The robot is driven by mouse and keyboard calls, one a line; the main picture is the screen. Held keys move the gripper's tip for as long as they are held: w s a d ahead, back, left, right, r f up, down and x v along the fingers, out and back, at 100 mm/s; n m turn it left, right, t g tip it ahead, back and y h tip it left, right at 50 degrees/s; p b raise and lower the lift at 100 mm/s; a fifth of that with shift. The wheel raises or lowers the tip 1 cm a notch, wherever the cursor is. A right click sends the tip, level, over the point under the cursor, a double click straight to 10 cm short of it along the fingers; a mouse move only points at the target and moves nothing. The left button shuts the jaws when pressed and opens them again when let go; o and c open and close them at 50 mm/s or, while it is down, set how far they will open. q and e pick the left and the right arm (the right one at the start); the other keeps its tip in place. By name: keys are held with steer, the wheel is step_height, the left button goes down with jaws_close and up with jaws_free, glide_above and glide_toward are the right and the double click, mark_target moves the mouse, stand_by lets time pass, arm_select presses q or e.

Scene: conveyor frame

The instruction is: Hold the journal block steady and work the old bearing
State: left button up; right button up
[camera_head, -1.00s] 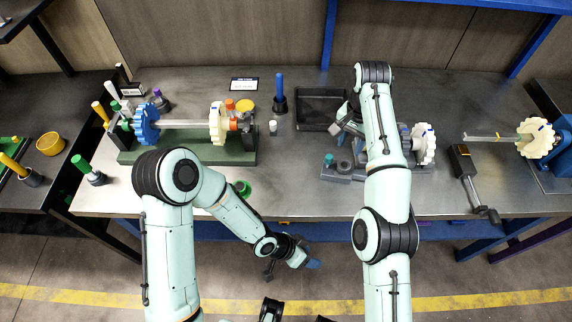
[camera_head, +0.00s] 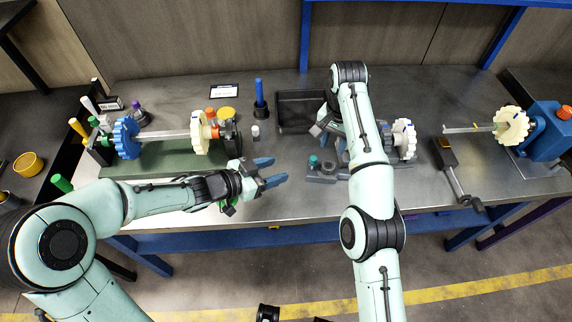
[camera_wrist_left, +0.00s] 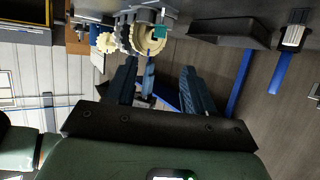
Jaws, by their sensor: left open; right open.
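A grey block (camera_head: 322,174) with a teal knob (camera_head: 313,160) and a dark ring (camera_head: 328,167) sits on the bench right of centre; I cannot tell for sure which part is the journal block or the old bearing. My left gripper (camera_head: 271,172) is open and empty, its blue fingers pointing right toward the block but apart from it. In the left wrist view the open fingers (camera_wrist_left: 160,88) have a cream gear (camera_wrist_left: 150,40) and the teal knob (camera_wrist_left: 161,31) beyond them. My right gripper (camera_head: 322,124) is open behind the block; its arm hides part of the fixture.
A shaft with blue (camera_head: 126,138) and cream gears (camera_head: 201,132) stands on a green base (camera_head: 160,165) at left. A black tray (camera_head: 300,98) lies behind my right gripper. A crank tool (camera_head: 452,168) lies at right. Bare bench separates my left gripper and the block.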

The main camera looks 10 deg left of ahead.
mark_target(311, 159)
arm_select(q)
steer(key=x, duration=1.3)
steer(key=shift+s+f, duration=0.1)
steer(key=shift+a, duration=0.1)
jaws_close()
steer(key=c, duration=0.8)
jaws_free()
steer(key=shift+c, duration=0.2)
jaws_close()
